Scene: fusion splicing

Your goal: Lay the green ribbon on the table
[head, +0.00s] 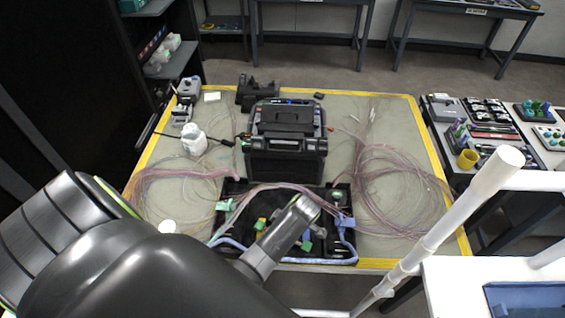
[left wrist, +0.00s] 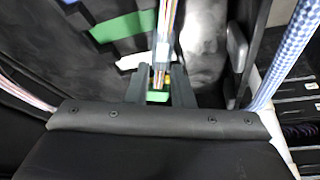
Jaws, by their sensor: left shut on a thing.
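My left gripper (left wrist: 160,88) shows at the centre of the left wrist view, its two dark fingers shut on the green ribbon (left wrist: 157,97). Only a small green piece shows between the fingertips, with thin coloured fibres running up from it. In the head view, my left arm reaches over the black tray at the front of the table (head: 352,104), and its wrist hides most of the gripper. A green piece (head: 306,245) shows just below the wrist. My right gripper is in neither view.
A black splicer case (head: 286,140) stands mid-table behind the black tray (head: 240,187). Coils of pink fibre (head: 400,190) lie on the right and others on the left. A white bottle (head: 194,139) stands at the left. A white pole (head: 450,220) crosses the right front.

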